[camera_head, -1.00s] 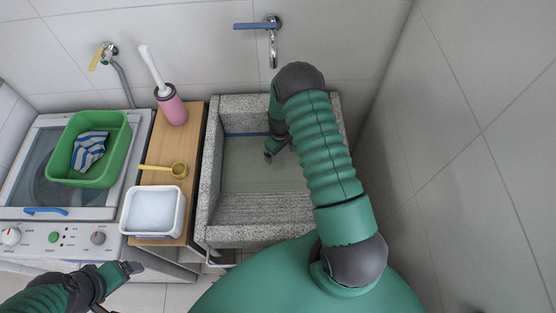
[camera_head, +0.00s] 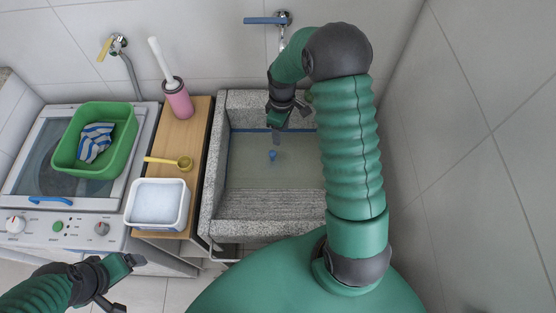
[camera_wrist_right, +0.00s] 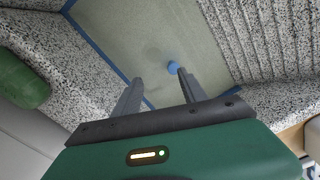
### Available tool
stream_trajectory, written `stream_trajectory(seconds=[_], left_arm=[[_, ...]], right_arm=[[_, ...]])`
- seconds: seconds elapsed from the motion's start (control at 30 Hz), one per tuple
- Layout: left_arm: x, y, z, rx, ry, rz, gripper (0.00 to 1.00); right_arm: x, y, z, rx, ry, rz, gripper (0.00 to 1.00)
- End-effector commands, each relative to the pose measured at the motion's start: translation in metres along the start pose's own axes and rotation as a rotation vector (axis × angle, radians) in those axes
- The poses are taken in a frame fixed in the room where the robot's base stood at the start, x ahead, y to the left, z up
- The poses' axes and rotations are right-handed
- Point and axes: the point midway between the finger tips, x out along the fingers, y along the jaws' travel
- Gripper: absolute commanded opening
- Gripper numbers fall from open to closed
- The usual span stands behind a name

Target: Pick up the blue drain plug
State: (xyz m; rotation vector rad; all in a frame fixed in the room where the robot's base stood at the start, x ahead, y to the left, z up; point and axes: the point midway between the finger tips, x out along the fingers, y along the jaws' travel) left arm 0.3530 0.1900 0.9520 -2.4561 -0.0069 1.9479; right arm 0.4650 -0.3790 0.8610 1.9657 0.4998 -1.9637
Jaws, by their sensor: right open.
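The blue drain plug (camera_head: 272,155) is small and sits in the basin of the speckled stone sink (camera_head: 212,185). In the right wrist view the plug (camera_wrist_right: 173,66) shows just beyond the fingertips, close to the right-hand finger. My right gripper (camera_head: 277,137) is over the sink, just behind the plug in the head view. In the wrist view its two fingers (camera_wrist_right: 159,78) are apart with nothing between them. My left gripper (camera_head: 130,262) is at the lower left, in front of the stove-like appliance, away from the sink; its finger gap is unclear.
A faucet with a blue lever (camera_head: 268,20) is on the wall above the sink. Left of the sink, a wooden board (camera_head: 196,130) bears a pink brush holder (camera_head: 178,100), yellow scoop (camera_head: 184,162) and white tub (camera_head: 131,212). A green basin (camera_head: 127,152) stands farther left.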

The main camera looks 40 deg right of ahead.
Motion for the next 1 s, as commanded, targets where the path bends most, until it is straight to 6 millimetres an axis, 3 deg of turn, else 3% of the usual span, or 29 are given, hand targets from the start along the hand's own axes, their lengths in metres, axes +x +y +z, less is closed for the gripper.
stream_trajectory(seconds=[0.2,0.33,0.47,0.8,1.0], left_arm=[[0.015,0.000,0.004,-0.001,0.000,0.000,0.87],[0.017,0.000,0.004,-0.001,0.000,0.000,0.87],[0.019,0.000,0.004,-0.001,0.000,0.000,0.87],[0.028,0.000,0.007,0.000,0.000,0.000,0.87],[0.030,0.000,0.007,-0.001,0.000,0.000,0.87]], right_arm=[[-0.019,-0.020,-0.013,-0.782,0.000,0.005,0.50],[-0.027,-0.025,-0.014,-1.061,-0.008,0.009,0.50],[-0.021,-0.026,-0.015,-1.141,-0.012,0.007,0.50],[0.063,-0.026,-0.015,-1.140,-0.013,0.005,0.50],[0.088,-0.025,-0.015,-1.139,-0.012,0.010,0.50]])
